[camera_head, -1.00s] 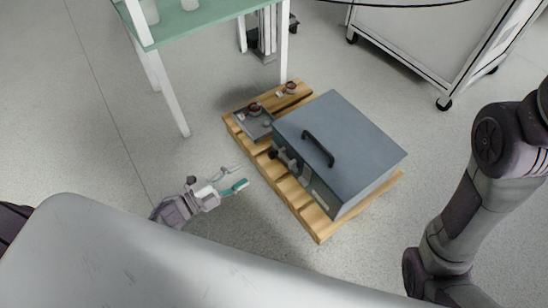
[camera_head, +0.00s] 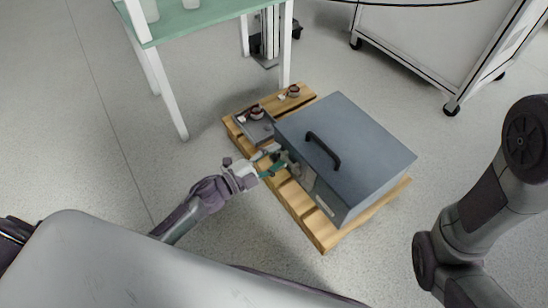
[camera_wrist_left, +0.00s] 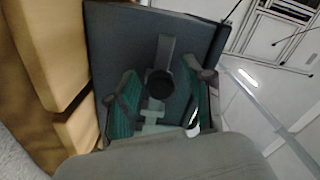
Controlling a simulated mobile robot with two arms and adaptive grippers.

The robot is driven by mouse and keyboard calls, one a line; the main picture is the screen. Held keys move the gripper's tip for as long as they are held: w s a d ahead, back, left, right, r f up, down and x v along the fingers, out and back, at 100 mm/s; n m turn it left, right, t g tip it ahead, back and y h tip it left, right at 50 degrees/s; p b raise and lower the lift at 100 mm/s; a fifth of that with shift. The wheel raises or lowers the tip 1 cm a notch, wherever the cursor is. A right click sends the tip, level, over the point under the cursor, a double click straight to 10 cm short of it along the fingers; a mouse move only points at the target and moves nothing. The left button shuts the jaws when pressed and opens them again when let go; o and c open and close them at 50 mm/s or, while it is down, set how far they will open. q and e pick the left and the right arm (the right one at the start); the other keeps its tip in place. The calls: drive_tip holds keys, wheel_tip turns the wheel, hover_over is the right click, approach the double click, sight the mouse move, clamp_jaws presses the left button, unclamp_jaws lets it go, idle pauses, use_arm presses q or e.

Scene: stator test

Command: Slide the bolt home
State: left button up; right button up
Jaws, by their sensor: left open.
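A grey-blue metal box (camera_head: 350,150) with a black handle on its lid sits on a wooden pallet. The bolt (camera_wrist_left: 159,84), with a round black knob, is on the box's side face and shows in the left wrist view. My left gripper (camera_head: 273,160) is at that face, open. In the left wrist view its two teal-padded fingers (camera_wrist_left: 160,103) stand on either side of the knob, with the knob between them. Whether either finger touches the bolt cannot be told. In the head view the gripper hides most of the bolt. My right gripper is out of view.
The wooden pallet (camera_head: 325,235) lies on the floor. A grey tray (camera_head: 257,127) with small parts lies on it beside the box. A green-topped table (camera_head: 215,14) stands behind, and a white wheeled cabinet (camera_head: 430,45) at the back right. Floor at the left is clear.

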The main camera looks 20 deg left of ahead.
sight(288, 164)
use_arm(q)
clamp_jaws()
drive_tip(key=shift+s+d+r+p, duration=0.1)
drive_tip(key=shift+s+d+p, duration=0.8)
drive_tip(key=shift+d, duration=0.3)
drive_tip(key=shift+s+d, duration=0.25)
unclamp_jaws()
